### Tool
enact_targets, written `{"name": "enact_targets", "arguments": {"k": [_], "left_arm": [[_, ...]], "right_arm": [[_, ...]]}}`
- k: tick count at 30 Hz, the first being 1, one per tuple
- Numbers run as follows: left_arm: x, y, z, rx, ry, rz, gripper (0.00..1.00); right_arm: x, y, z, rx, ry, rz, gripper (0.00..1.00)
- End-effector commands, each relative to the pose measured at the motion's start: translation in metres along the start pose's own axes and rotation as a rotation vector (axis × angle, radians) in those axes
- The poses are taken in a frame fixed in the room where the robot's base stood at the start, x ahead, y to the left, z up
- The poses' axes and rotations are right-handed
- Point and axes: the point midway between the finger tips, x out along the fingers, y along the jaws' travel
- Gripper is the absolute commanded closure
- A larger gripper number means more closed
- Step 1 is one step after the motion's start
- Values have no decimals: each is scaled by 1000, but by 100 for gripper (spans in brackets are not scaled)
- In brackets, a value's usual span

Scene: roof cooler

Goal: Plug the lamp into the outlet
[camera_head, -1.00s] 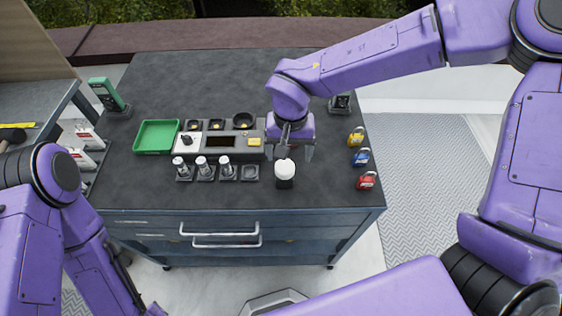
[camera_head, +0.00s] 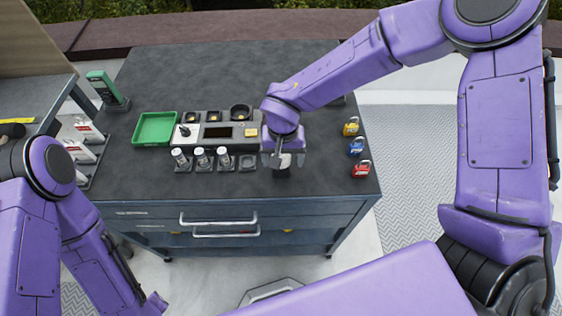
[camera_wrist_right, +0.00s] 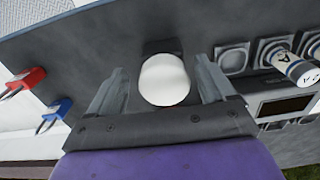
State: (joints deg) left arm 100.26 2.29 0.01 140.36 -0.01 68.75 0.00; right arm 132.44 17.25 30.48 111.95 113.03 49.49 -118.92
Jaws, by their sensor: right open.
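A piece with a round white top and a black base (camera_head: 282,173) stands on the dark table top; it may be the lamp. In the right wrist view its white top (camera_wrist_right: 165,80) shows between the fingers. My right gripper (camera_head: 283,160) points down at it, open, with one finger on each side; I cannot tell whether they touch it. An empty square socket (camera_head: 248,162) is left of it, at the end of a row of cylinders; I cannot tell whether this is the outlet. My left gripper is not in view.
Several silver-and-white cylinders (camera_head: 202,160) stand in square holders. Behind them is a grey panel (camera_head: 217,144) with a dark screen. A green tray (camera_head: 155,129) is at left. Yellow, blue (camera_head: 356,147) and red (camera_head: 361,169) padlocks line the right edge. The table's back is clear.

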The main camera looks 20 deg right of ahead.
Motion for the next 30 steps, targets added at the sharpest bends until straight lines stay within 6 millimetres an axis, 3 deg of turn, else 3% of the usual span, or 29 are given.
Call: {"name": "enact_targets", "arguments": {"k": [7,18,23,30], "left_arm": [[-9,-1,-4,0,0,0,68],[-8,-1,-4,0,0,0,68],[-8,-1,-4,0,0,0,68],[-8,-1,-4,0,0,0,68]], "right_arm": [[34,-4,0,-1,-1,2,17],[37,-3,0,0,-1,1,17],[37,-4,0,0,-1,1,69],[37,-4,0,0,0,0,69]]}}
